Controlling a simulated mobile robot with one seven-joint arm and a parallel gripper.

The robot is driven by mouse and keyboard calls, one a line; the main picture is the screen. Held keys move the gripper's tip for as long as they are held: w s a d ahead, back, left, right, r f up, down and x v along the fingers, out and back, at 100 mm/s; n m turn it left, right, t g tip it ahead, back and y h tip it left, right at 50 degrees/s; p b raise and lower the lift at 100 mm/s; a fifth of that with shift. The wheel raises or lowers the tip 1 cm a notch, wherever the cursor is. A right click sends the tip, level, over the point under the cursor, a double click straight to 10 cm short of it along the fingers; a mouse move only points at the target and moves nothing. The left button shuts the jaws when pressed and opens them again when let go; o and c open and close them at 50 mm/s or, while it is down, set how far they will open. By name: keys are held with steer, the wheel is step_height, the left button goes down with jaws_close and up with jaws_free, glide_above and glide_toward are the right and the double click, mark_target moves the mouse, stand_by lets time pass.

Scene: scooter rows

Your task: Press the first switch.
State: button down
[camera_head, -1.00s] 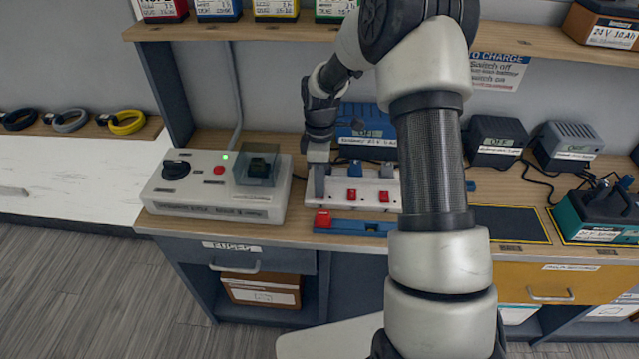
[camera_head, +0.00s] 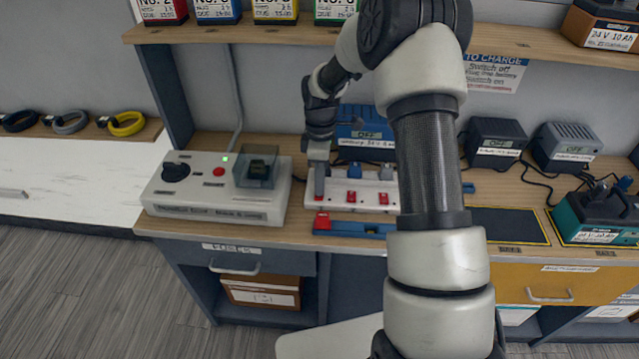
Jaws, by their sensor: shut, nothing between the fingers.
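A white power strip (camera_head: 340,203) with red rocker switches lies on the bench. Its left switch (camera_head: 320,196) shows at the foot of my gripper. The middle switch (camera_head: 351,197) and the right switch (camera_head: 383,198) are in plain view. My gripper (camera_head: 319,190) is shut and empty, pointing down over the strip's left end. Its tips are at or just above the left switch; I cannot tell whether they touch it. Part of the strip's right end is hidden behind my arm.
A grey test box (camera_head: 217,200) with a black knob, red button and clear cover stands left of the strip. A blue tray (camera_head: 352,229) lies in front. A blue charger (camera_head: 365,135) and black chargers (camera_head: 494,143) stand behind. A shelf (camera_head: 240,33) hangs above.

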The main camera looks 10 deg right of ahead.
steer(key=shift+r, duration=0.15)
step_height(320, 180, up, 17)
steer(key=w+p, duration=0.1)
steer(key=w, duration=0.1)
steer(key=shift+d+p, duration=0.35)
steer(key=shift+p, duration=0.05)
steer(key=f, duration=0.1)
steer(key=s+f+b, duration=0.1)
steer(key=f+b, duration=0.1)
steer(key=shift+s+a+f, duration=0.1)
steer(key=shift+s+a, duration=0.15)
steer(key=shift+s, duration=0.1)
steer(key=f, duration=0.4)
steer(key=s+f+b, duration=0.1)
steer(key=f, duration=0.9)
steer(key=shift+s+a+b, duration=0.25)
steer(key=shift+s+b, duration=0.05)
steer(key=shift+b, duration=0.05)
